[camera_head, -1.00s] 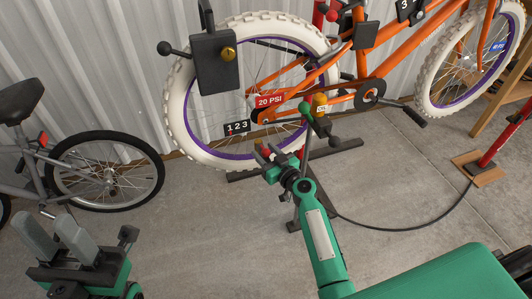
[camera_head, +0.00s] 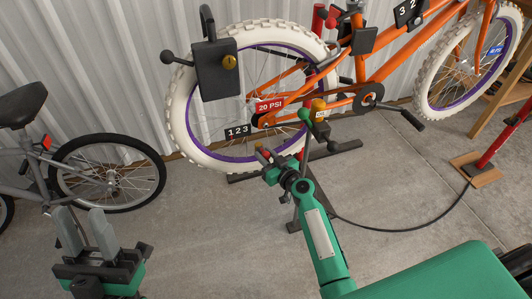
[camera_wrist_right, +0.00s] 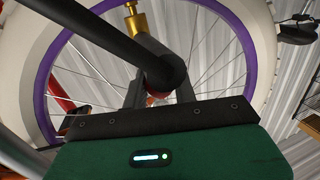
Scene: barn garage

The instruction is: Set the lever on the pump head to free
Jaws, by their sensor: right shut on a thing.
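My right gripper (camera_head: 266,156) is low beside the orange bike's rear wheel (camera_head: 180,122). It is shut on a dark rod-like part with a rounded end, which seems to be the pump head (camera_wrist_right: 160,72); a brass fitting (camera_wrist_right: 136,20) shows above it in the wrist view. Which part is the lever, and its setting, I cannot tell. A thin black hose (camera_head: 400,229) runs from the red pump (camera_head: 490,142) to behind my right arm. My left gripper (camera_head: 86,222) is open and empty at the lower left, fingers apart.
A dark box with a brass knob (camera_head: 214,82) hangs before the wheel. A red "20 PSI" tag (camera_head: 270,106) and a "1 2 3" sign (camera_head: 238,132) are close by. A grey bike (camera_head: 110,172) stands at left.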

